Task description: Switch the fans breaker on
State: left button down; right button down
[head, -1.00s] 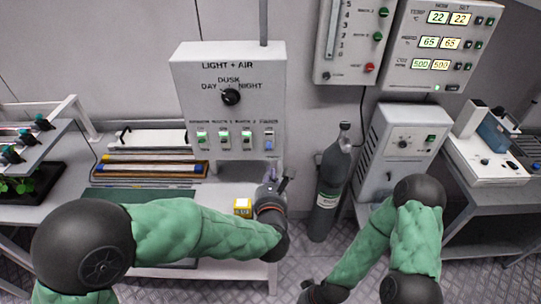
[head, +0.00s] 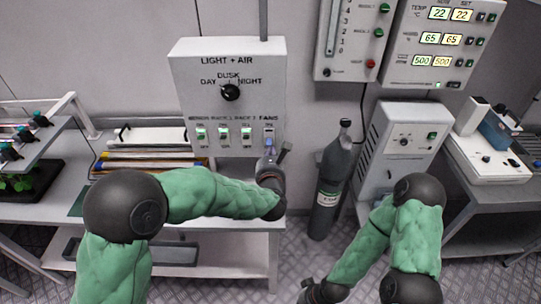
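The fans breaker (head: 269,131) is the rightmost of the row of breakers on the grey LIGHT + AIR panel (head: 188,92). Its lower part looks blue, unlike the green on the other breakers. My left gripper (head: 269,157) points up just below it, overlapping the panel's lower edge in the head view. Its fingers are small and dark, and I cannot tell if they are open or touching the breaker. My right gripper (head: 311,293) is low at the bottom edge, partly cut off, away from the panel.
Several other breakers (head: 223,134) sit left of the fans one, below a round dial (head: 230,92). A grey gas cylinder (head: 330,185) stands right of my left gripper. A bench (head: 240,228) with stacked bars lies below the panel.

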dwell(0.3)
pick_arm(q)
jog(key=shift+s+r+g+p, duration=0.1)
jog(key=shift+r+g+p, duration=0.15)
jog(key=shift+p, duration=0.35)
jog(key=shift+g+p, duration=0.25)
jog(key=shift+p, duration=0.05)
jog(key=g+p, duration=0.1)
jog(key=p, duration=0.4)
jog(key=r+g+p, duration=0.1)
jog(key=g+p, duration=0.1)
jog(key=p, duration=0.2)
jog(key=s+r+g+p, duration=0.1)
jog(key=g+p, duration=0.1)
jog(key=p, duration=0.3)
jog(key=shift+p, duration=0.35)
jog(key=shift+r, duration=0.15)
jog(key=shift+r+p, duration=0.55)
jog(key=shift+r, duration=0.15)
